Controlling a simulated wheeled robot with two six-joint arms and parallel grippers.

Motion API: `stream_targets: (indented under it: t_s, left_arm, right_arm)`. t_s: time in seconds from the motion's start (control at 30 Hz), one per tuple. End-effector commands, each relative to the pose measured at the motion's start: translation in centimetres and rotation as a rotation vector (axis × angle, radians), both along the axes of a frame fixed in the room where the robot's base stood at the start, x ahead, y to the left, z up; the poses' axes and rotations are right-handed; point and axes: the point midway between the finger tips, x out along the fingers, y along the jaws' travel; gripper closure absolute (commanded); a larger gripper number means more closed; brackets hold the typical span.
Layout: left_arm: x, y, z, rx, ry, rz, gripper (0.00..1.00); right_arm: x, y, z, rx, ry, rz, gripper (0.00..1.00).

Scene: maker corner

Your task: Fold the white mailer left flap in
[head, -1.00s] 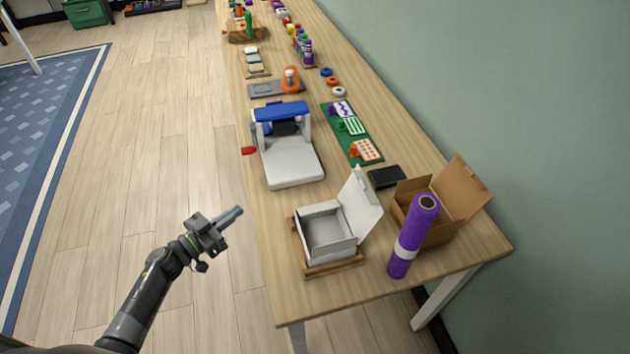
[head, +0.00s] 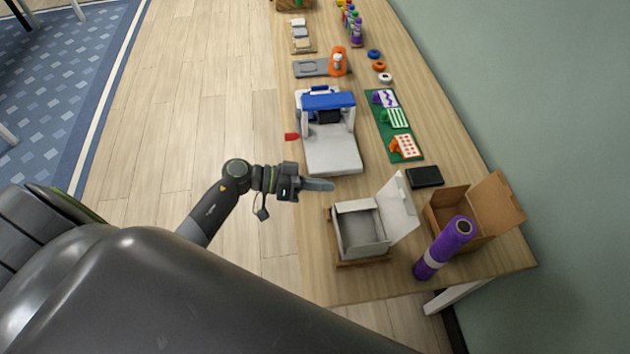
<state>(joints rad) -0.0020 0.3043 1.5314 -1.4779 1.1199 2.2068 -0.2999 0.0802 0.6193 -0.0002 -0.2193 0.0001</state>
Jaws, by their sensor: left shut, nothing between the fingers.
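The white mailer (head: 363,251) stands open on a wooden tray (head: 345,264) near the front end of the table. Its lid (head: 402,209) is raised and leans to the right. The inside of the mailer looks empty. I cannot clearly tell its left flap from its left wall at this size. My left gripper (head: 324,185) is shut and empty, pointing right over the table's left edge. It is just beyond the mailer's far left corner in the picture and apart from it. My right gripper is not in view.
A purple roll (head: 442,250) and an open brown box (head: 455,211) stand right of the mailer. A black flat item (head: 424,176) lies behind them. A grey and blue press (head: 331,149) stands beyond my left gripper. A bare table strip (head: 375,281) lies in front.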

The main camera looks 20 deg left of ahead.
Motion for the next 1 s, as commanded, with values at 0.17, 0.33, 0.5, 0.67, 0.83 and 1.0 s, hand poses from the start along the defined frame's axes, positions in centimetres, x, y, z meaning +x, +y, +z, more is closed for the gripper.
stream_targets:
  t_s: [0.17,0.33,0.5,0.67,0.83,1.0]
  left_arm:
    - [1.8,-3.6,-0.4,-0.006,-0.001,-0.002,1.00]
    - [2.1,-5.6,-2.2,-0.001,0.005,0.000,1.00]
    - [1.2,-6.2,-3.9,-0.001,0.000,0.002,1.00]
    - [0.9,-6.4,-4.5,0.000,-0.002,0.002,1.00]
    - [0.8,-6.4,-4.6,0.000,-0.003,0.001,1.00]
    - [0.8,-6.4,-4.6,0.001,-0.003,0.001,1.00]
  right_arm:
    - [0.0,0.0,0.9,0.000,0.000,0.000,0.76]
    - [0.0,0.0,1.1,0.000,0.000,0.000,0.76]
    - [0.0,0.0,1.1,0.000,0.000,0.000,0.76]
    - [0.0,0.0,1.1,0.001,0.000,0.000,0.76]
    - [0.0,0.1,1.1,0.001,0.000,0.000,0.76]
    - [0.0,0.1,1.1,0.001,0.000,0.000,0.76]
